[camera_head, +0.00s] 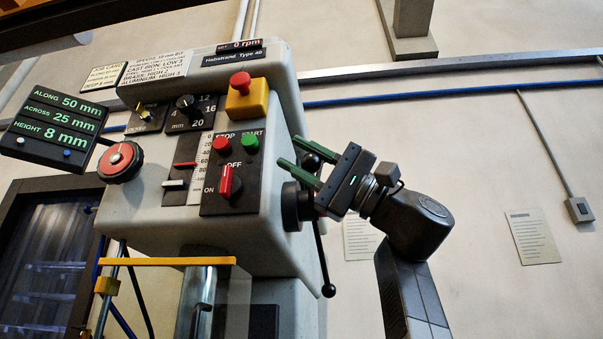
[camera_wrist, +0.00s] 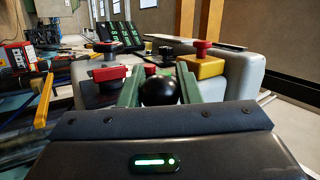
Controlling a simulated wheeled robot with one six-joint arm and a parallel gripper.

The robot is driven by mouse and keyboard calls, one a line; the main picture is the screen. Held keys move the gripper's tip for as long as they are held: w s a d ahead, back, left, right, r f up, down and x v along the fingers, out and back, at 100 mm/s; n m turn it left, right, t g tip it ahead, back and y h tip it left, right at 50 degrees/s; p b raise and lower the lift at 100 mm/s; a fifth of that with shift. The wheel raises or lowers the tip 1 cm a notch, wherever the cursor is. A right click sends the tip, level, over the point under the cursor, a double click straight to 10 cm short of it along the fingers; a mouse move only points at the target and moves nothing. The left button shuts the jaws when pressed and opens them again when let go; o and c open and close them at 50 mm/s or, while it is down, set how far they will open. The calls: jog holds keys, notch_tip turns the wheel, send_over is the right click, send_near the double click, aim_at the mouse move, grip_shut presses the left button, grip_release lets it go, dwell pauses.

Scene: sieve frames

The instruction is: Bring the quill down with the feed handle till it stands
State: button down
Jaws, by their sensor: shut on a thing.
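The feed handle has a dark hub (camera_head: 294,206) on the right side of the drill head and thin rods ending in black ball knobs. My gripper (camera_head: 291,154) has its green fingers around the upper knob (camera_head: 311,163). In the wrist view the black knob (camera_wrist: 160,91) sits between the two fingers. Another knob (camera_head: 328,290) hangs at the lower end of a rod. The metal quill column (camera_head: 201,288) shows under the head, partly behind the guard; its lower end is out of view. A depth scale (camera_head: 187,172) carries a red pointer and a lower white one.
The control panel (camera_head: 230,172) has stop and start buttons and a red switch. A red mushroom button on a yellow box (camera_head: 246,98) is above it. The readout (camera_head: 57,122) shows height 8 mm; the speed display (camera_head: 238,47) shows 0 rpm. A yellow-edged guard (camera_head: 165,261) is below the head.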

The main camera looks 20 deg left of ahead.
dwell(0.4)
jog(key=c, duration=1.1)
grip_release()
jog(key=shift+o, duration=0.2)
jog(key=shift+f, duration=0.1)
jog(key=b+v, duration=0.2)
jog(key=v, duration=1.2)
jog(key=shift+a, duration=0.1)
jog(key=p+x, duration=0.2)
jog(key=x, duration=1.2)
